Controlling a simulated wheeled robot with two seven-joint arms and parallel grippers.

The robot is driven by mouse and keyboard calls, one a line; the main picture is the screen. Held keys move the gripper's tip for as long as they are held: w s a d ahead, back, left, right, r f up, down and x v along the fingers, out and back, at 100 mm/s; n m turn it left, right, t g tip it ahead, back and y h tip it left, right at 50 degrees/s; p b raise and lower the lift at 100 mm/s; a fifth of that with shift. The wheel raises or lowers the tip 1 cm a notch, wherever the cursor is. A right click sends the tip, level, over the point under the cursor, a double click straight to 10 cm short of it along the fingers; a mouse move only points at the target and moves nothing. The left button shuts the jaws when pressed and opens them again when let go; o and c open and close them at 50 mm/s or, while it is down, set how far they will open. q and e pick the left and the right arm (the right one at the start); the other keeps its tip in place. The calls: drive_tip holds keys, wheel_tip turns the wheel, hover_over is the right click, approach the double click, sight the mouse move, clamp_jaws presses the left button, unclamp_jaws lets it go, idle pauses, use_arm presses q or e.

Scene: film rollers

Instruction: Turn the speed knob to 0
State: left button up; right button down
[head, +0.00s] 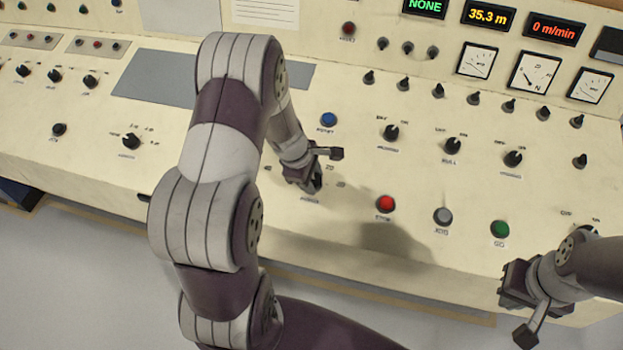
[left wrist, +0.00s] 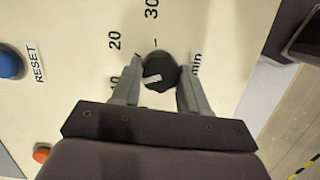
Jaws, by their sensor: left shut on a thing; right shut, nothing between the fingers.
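The black speed knob (left wrist: 157,73) shows in the left wrist view on the cream panel, with printed marks 10, 20, 30 and "min" around it. A small white mark on the knob lies on its lower left side. My left gripper (left wrist: 160,67) has one finger on each side of the knob and is shut on it. In the head view my left gripper (head: 314,184) is down at the panel and hides most of the knob. The red speed display (head: 554,29) reads 0 m/min. My right gripper (head: 524,310) is shut and empty over the panel's front right edge.
A blue reset button (head: 328,119) is just above my left gripper. A red button (head: 385,204), a grey button (head: 442,216) and a green button (head: 500,229) line the front. Several black knobs (head: 452,146) stand behind them. My left arm covers part of the panel.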

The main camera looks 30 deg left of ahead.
use_arm(q)
drive_tip(key=n+t+b, duration=0.1)
drive_tip(key=n+b, duration=0.1)
drive_tip(key=n, duration=0.4)
drive_tip(key=shift+y+b, duration=0.3)
drive_tip(key=shift+b, duration=0.05)
drive_tip(key=shift+d+r+n+t+y+b, duration=0.1)
drive_tip(key=shift+n+t+y+b, duration=0.2)
drive_tip(key=shift+n, duration=0.8)
drive_tip(key=shift+r+n+t+y+b, duration=0.15)
drive_tip(key=shift+n+b, duration=0.25)
drive_tip(key=shift+n, duration=1)
drive_tip(key=o, duration=0.8)
drive_tip(key=shift+o, duration=1.3)
drive_tip(key=shift+f, duration=0.15)
drive_tip(key=shift+s, duration=0.1)
drive_tip(key=p+v, duration=0.6)
drive_tip(key=v, duration=0.6)
drive_tip(key=shift+s+r, duration=0.15)
drive_tip(key=shift+r, duration=0.15)
